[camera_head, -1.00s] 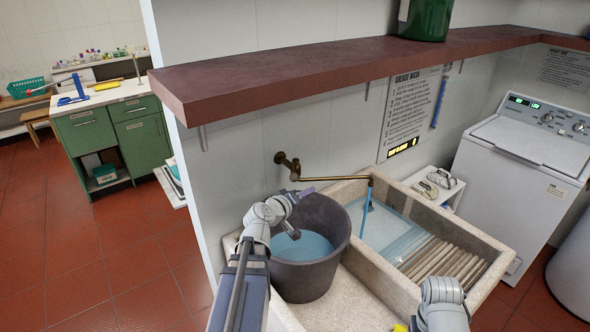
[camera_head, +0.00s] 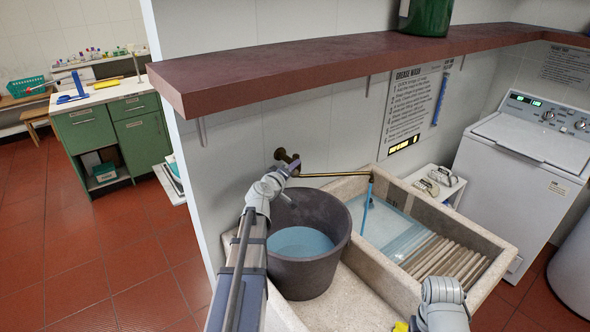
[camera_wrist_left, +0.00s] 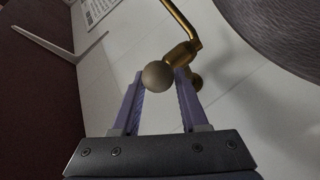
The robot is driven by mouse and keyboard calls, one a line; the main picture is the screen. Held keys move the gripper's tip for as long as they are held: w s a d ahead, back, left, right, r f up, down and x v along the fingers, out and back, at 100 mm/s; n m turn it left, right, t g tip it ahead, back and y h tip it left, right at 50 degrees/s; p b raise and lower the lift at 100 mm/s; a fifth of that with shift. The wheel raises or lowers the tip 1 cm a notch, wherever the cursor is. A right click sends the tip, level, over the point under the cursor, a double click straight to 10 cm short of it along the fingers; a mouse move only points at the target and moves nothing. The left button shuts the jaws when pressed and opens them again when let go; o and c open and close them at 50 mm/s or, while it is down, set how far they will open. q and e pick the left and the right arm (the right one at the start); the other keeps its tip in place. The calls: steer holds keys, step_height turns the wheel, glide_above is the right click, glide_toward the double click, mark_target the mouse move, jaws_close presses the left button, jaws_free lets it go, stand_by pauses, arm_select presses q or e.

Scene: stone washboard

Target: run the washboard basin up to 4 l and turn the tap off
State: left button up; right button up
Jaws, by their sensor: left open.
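The brass tap (camera_head: 330,175) comes out of the wall and its spout reaches over the stone washboard basin (camera_head: 497,250). A blue stream of water (camera_head: 366,205) falls from the spout into the basin, where pale blue water lies beside the ridged washboard (camera_head: 440,262). My left gripper (camera_head: 292,170) is at the wall end of the tap. In the left wrist view its open fingers (camera_wrist_left: 158,82) stand on either side of the tap's round knob (camera_wrist_left: 157,76); contact cannot be told.
A red-brown shelf (camera_head: 340,60) juts out above. A sign (camera_head: 408,105) with a small lit display (camera_head: 403,144) hangs behind. A white washing machine (camera_head: 515,160) stands at right.

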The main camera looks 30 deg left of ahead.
arm_select(q)
steer(key=shift+x, duration=1.4)
jaws_close()
steer(key=shift+s+d+f, duration=0.1)
steer(key=shift+s+d, duration=0.1)
